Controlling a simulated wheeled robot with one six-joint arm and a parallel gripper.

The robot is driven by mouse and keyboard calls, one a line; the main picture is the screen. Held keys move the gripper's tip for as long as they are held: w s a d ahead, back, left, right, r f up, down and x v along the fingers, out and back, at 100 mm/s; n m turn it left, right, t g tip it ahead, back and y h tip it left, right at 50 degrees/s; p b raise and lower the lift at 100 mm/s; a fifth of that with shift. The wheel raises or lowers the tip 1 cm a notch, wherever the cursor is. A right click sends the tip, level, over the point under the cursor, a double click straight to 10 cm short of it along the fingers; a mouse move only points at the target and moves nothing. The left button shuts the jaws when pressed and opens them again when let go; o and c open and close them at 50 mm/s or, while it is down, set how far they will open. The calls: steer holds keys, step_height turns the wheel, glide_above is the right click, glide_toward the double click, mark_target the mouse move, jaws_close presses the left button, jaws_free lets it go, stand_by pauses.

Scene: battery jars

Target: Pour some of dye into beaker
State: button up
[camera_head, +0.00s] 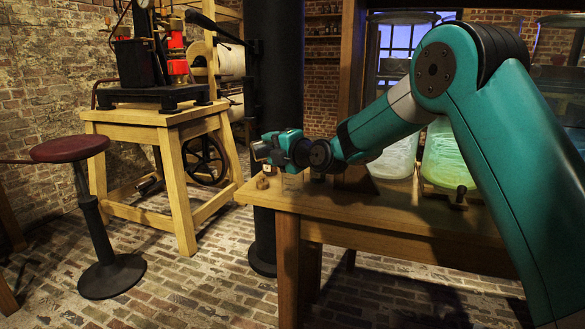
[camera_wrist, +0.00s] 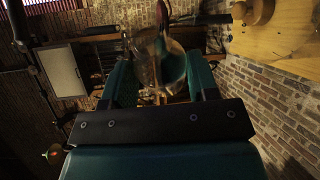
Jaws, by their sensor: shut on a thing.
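My gripper (camera_head: 268,147) is above the near left corner of the wooden table, at the end of the teal arm. In the wrist view its two jaws (camera_wrist: 160,80) are shut on a clear, rounded glass vessel (camera_wrist: 172,66), which looks like the dye container. Its contents are too dark and blurred to tell. In the head view the held vessel is small and mostly hidden by the gripper. A faint clear glass outline, perhaps the beaker (camera_head: 292,184), stands on the table just below and right of my gripper. I cannot see any liquid in it.
A small brown stopper-like piece (camera_head: 262,183) sits at the corner of the wooden table (camera_head: 400,215). Large glass jars (camera_head: 440,155) stand farther right, behind my arm. A black column (camera_head: 270,80) rises behind the corner. A red-topped stool (camera_head: 70,148) stands left on open floor.

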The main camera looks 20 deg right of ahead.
steer(key=shift+r+m+b, duration=0.3)
steer(key=shift+m+b, duration=0.2)
steer(key=shift+b, duration=0.2)
steer(key=shift+a, duration=0.15)
steer(key=shift+s+a+r+m+t+y+b, duration=0.1)
steer(key=shift+a+m+t+y+b, duration=0.2)
steer(key=shift+a+b, duration=0.2)
steer(key=shift+a, duration=0.1)
steer(key=shift+f+m+b, duration=0.4)
steer(key=shift+m+b, duration=0.4)
steer(key=shift+b, duration=0.75)
steer(key=shift+d+r+m+t+y+b, duration=0.3)
steer(key=shift+m+t+b, duration=0.2)
steer(key=shift+m+b, duration=0.35)
stand_by(0.4)
